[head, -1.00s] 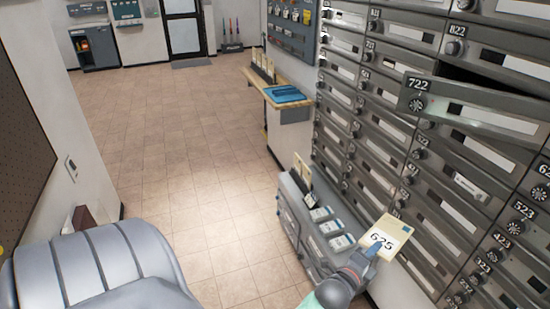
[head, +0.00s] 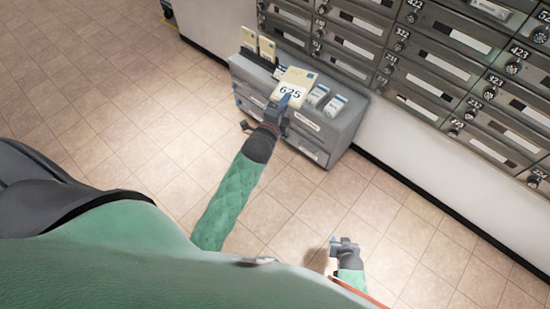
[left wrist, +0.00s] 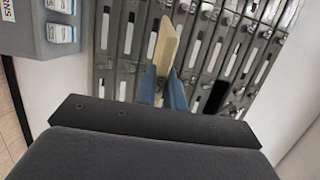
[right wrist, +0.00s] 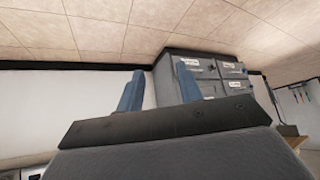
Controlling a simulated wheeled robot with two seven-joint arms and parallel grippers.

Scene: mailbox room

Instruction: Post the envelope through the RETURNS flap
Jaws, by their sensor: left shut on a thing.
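The cream envelope (head: 297,78), marked 625 with a small blue stamp, is held in my left gripper (head: 286,99). The left wrist view shows the envelope (left wrist: 163,42) pinched edge-on between the two blue fingers. In the head view it overlaps the top of a low grey cabinet (head: 345,128); I cannot tell its height above it. The cabinet front has labelled flaps, partly hidden by my left arm. Their words are too small to read. The right wrist view shows these flaps (right wrist: 222,68) beyond my right gripper (right wrist: 158,88), which is open and empty, low near the floor.
Grey numbered mailboxes (head: 430,62) fill the wall behind the cabinet. Card stacks (head: 267,48) and small blue-and-white boxes (head: 335,104) stand on the cabinet top. The tiled floor (head: 120,110) in front is clear.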

